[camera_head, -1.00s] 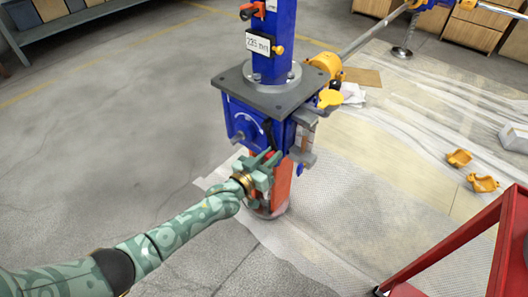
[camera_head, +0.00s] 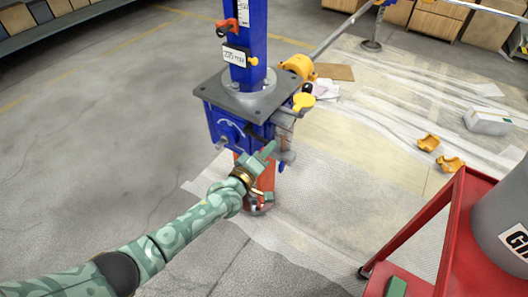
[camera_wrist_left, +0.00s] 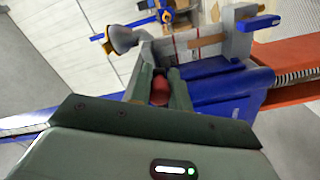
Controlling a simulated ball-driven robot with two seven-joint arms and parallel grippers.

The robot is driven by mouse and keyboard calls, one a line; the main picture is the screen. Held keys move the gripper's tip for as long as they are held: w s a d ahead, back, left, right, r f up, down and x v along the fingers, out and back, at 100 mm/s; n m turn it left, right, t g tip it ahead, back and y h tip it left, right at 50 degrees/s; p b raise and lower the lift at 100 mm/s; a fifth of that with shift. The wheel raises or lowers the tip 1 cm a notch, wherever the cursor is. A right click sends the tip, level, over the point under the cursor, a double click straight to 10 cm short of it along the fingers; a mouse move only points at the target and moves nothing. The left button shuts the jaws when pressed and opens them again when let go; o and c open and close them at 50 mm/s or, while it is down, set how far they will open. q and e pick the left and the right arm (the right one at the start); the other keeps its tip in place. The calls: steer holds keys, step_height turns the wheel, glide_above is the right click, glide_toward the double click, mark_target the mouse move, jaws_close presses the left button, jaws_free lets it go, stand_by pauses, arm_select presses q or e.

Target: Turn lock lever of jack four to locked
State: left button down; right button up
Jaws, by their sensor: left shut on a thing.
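The jack has a blue column (camera_head: 253,20), a grey square plate (camera_head: 225,98), a blue housing (camera_head: 225,125) and an orange lower tube (camera_head: 267,180). My left gripper (camera_head: 264,160) is at the lower front of the housing. In the left wrist view my left gripper (camera_wrist_left: 163,85) is shut on a red-ended part (camera_wrist_left: 159,90), which I take to be the lock lever. The fingers hide most of it. The blue housing (camera_wrist_left: 215,85) fills the space just beyond the fingers. My right gripper is not in view.
A red cart (camera_head: 450,235) with a grey drum (camera_head: 505,220) stands at the right. A rail (camera_head: 340,36) runs from the yellow fitting (camera_head: 299,66) to the back. Yellow brackets (camera_head: 429,143) and a white box (camera_head: 488,121) lie on the floor. The left floor is clear.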

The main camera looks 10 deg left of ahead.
arm_select(q)
steer(key=shift+d+r+n+p, duration=0.1)
steer(key=shift+r+n+p, duration=0.2)
steer(key=shift+r+n, duration=0.6)
steer(key=shift+n, duration=0.2)
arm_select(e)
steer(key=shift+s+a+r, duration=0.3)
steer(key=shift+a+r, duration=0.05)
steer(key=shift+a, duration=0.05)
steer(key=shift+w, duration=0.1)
arm_select(q)
steer(key=c, duration=1.3)
jaws_free()
steer(key=shift+s, duration=0.1)
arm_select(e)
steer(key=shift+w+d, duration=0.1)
